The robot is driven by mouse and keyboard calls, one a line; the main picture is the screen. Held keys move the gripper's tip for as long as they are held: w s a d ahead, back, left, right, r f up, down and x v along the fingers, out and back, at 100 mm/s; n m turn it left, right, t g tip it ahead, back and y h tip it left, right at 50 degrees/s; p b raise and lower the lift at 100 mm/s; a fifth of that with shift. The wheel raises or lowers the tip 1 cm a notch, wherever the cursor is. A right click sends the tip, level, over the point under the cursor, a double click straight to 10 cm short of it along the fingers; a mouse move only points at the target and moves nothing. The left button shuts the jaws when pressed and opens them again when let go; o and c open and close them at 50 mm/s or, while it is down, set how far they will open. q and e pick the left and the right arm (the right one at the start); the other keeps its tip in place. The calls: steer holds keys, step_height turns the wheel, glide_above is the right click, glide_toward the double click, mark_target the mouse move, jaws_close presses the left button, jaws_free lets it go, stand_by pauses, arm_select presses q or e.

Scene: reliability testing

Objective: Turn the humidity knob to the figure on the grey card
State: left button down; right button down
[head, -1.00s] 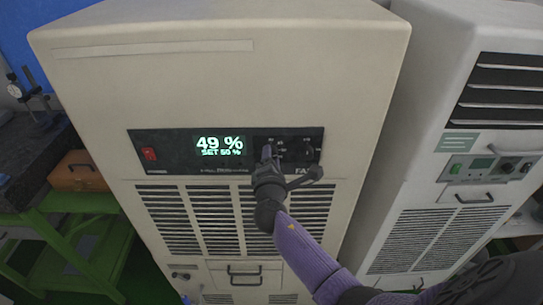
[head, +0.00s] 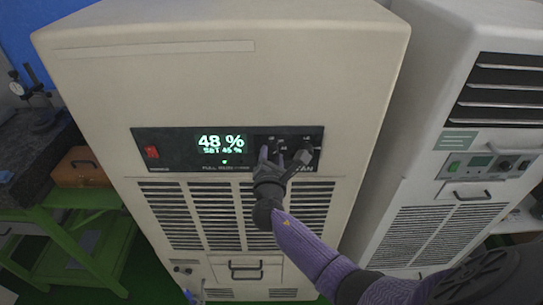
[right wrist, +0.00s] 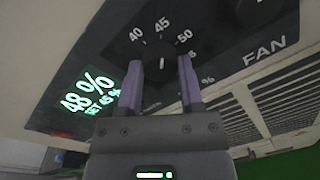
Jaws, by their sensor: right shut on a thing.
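My right gripper (head: 283,157) is at the dark control panel and shut on the humidity knob (right wrist: 162,69), one finger on each side of it. The knob is dark with a white pointer line, and the figures 40, 45, 50 and 55 ring it. In the right wrist view the line points up towards 45. The gripper mostly hides the knob in the head view. The green display (head: 221,143) reads 48 %, with SET 45 % below. I cannot make out a grey card with a figure. My left gripper is not in view.
A red switch (head: 152,152) sits at the panel's left end, and FAN lettering (right wrist: 264,51) is at its right. Vent slots lie below. A second cabinet (head: 425,150) stands close on the right. A green bench (head: 60,235) with an orange case (head: 82,168) is at left.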

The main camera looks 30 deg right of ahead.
stand_by(0.3)
steer(key=shift+c, duration=1.2)
jaws_free()
steer(key=v, duration=1)
